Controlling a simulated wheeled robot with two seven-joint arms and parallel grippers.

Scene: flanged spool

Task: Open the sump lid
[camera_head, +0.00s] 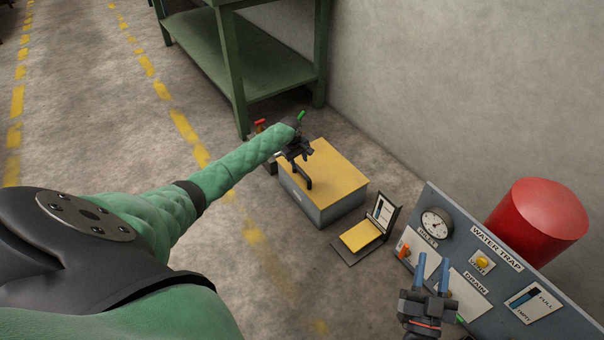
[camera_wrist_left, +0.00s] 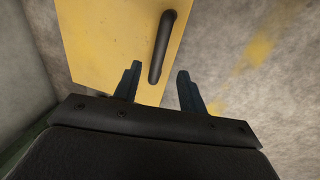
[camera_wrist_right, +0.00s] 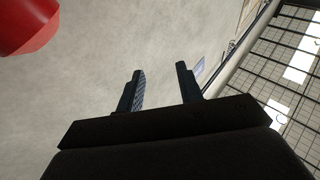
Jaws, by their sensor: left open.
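The sump is a grey box with a yellow lid (camera_head: 342,172) lying flat and shut on top. The lid (camera_wrist_left: 95,40) fills the upper left of the left wrist view. Its black bar handle (camera_wrist_left: 163,45) shows there, with its near end between the fingertips. My left gripper (camera_head: 299,153) is over the lid at the handle. In the left wrist view the gripper (camera_wrist_left: 160,70) is open, its fingers on either side of the handle and not closed on it. My right gripper (camera_head: 433,262) is open and empty in front of the water trap panel.
The grey water trap panel (camera_head: 470,265) with gauge and labels stands at right, before a red cylinder (camera_head: 540,220). A small yellow pedal-like plate (camera_head: 361,236) lies between box and panel. A green bench (camera_head: 235,55) and wall stand behind. Floor at left is clear.

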